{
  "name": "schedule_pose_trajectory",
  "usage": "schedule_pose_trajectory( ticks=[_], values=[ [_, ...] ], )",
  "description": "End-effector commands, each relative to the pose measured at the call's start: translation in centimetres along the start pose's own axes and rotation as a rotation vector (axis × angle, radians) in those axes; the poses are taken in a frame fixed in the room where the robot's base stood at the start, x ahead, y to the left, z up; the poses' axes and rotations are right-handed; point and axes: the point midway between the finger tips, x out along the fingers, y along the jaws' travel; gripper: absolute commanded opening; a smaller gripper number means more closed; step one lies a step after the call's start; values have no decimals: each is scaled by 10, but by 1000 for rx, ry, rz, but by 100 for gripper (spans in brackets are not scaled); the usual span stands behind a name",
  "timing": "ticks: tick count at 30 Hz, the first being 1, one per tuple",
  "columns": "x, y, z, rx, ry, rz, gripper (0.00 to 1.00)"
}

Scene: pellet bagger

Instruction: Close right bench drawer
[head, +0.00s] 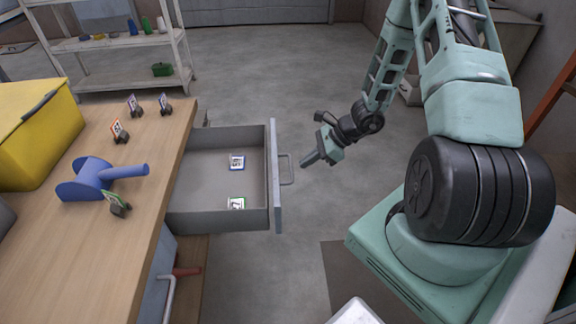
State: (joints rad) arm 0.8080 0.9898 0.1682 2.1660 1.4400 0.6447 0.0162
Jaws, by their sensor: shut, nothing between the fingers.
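The bench drawer (217,205) is grey and stands pulled well out from the wooden bench (135,222), toward the right in the head view. Its front panel (275,178) faces right and carries a bar handle (289,168). My gripper (305,164) is shut and empty. In the picture its tip is just right of the handle; I cannot tell whether it touches or how far apart they are.
On the bench are a yellow bin (38,125), a blue spool-like part (88,180) and several small tag holders. Another handle (169,296) shows below the bench edge. A metal shelf (115,50) stands behind. The floor (250,70) behind the drawer is clear.

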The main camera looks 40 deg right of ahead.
Motion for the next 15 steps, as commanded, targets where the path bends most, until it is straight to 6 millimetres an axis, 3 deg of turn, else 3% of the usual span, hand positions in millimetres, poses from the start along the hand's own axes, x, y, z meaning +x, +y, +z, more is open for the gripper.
schedule_pose_trajectory(
  ticks=[3, 9, 15],
  values=[
    [25, 1, 0, 1, -1, 4, 0],
    [43, 0, 22, -3, -1, 2, 0],
    [51, 0, 28, -2, 0, 1, 0]
  ],
)
